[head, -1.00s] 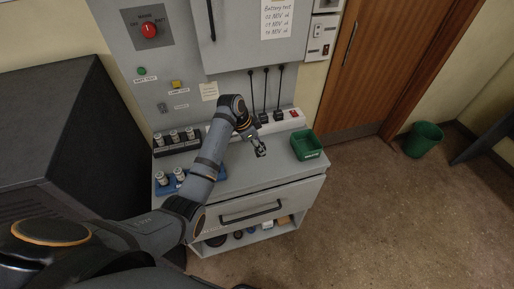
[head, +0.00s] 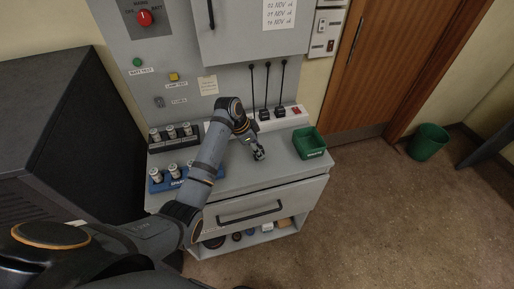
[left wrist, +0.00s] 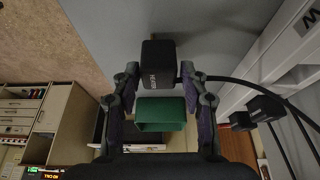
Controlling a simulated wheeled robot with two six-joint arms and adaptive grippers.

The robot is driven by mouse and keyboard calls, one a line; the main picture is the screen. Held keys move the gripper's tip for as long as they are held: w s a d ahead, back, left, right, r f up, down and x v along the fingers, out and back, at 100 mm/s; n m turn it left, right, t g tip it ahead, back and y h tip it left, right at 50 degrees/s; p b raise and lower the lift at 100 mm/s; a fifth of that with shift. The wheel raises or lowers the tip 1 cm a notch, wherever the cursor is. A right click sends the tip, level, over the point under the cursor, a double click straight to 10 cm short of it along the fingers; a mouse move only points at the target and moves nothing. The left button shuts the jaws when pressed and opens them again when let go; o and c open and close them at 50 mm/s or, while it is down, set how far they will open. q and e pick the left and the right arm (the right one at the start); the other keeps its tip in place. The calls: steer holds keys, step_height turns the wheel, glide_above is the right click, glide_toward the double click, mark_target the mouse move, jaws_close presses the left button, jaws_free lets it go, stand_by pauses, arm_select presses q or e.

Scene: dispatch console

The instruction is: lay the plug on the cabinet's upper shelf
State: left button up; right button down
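The plug (left wrist: 158,65) is a black block with white lettering in the left wrist view; a black cord runs from it to the right. My left gripper (left wrist: 160,72) has a fingertip close against each side of it and appears shut on it. In the head view my left gripper (head: 258,153) is low over the grey counter, in front of the power strip; the plug is too small to make out there. The grey wall cabinet (head: 245,45) has its door closed, with a dark handle at the left, so its shelves are hidden. My right gripper is out of view.
Two other black plugs (head: 264,114) sit on the white power strip (head: 293,121), with cords hanging above. A green bin (head: 309,143) stands right of my gripper. Racks of cylinders (head: 170,177) stand at the counter's left. The closed drawer (head: 265,205) is below.

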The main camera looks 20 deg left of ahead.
arm_select(q)
steer(key=shift+o, duration=0.7)
steer(key=shift+d, duration=0.1)
steer(key=shift+r, duration=0.3)
steer(key=b+v, duration=0.2)
steer(key=v, duration=0.9)
steer(key=shift+r, duration=0.4)
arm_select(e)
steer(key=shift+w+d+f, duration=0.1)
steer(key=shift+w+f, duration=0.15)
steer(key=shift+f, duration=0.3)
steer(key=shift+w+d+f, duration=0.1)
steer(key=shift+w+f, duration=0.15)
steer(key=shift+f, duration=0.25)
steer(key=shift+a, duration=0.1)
